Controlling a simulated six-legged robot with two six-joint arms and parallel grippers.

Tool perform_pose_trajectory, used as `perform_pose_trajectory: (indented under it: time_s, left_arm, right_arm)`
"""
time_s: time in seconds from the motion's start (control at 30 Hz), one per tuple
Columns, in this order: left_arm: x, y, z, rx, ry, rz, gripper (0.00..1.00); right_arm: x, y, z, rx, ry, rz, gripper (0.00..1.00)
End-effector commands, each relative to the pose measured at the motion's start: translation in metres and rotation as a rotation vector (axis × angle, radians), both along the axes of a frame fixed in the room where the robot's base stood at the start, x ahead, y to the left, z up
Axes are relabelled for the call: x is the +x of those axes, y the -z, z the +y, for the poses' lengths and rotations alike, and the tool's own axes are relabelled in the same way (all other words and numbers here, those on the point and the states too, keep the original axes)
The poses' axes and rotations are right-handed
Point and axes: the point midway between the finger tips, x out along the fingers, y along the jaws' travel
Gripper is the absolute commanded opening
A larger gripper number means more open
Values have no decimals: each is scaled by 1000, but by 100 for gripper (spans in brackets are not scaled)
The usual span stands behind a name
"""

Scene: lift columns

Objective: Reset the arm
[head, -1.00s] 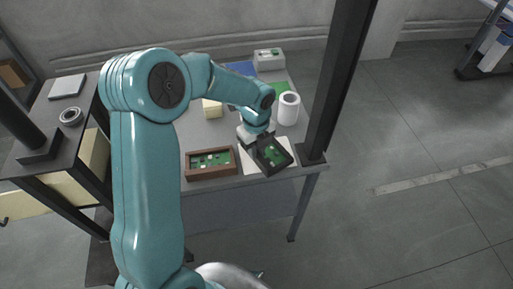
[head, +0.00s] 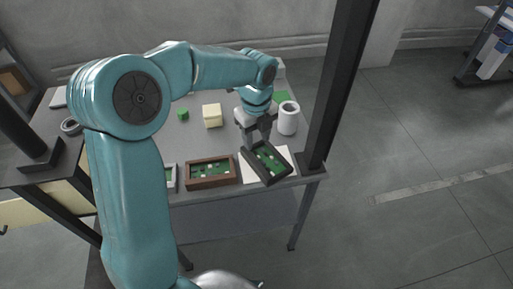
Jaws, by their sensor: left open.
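My left arm comes in from the left in the head view and reaches over the table. Its gripper (head: 255,136) points down, open, just above the back left edge of a dark tray (head: 250,167) with a green board inside. The tray lies tilted across a white sheet (head: 287,157) near the table's front right corner. I cannot tell whether the fingertips touch the tray. My right gripper is not in view.
A brown tray (head: 211,184) with a green board sits left of the dark one, and a grey-white tray (head: 173,178) is partly behind my arm. A white cylinder (head: 288,121) and a cream block (head: 212,116) stand behind. A dark post (head: 335,90) rises at the right.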

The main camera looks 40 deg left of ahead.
Motion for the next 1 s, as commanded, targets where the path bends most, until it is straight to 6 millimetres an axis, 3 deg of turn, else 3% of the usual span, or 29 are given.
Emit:
perform_pose_trajectory:
  time_s: [0.1, 0.23, 1.0]
  left_arm:
    - [0, -16, 0, 1, 0, -1, 46]
    - [0, -23, 0, 0, 1, 1, 46]
    - [-3, -23, 0, 0, 0, 0, 46]
  right_arm:
    - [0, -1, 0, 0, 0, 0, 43]
    - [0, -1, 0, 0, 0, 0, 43]
    - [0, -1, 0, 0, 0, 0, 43]
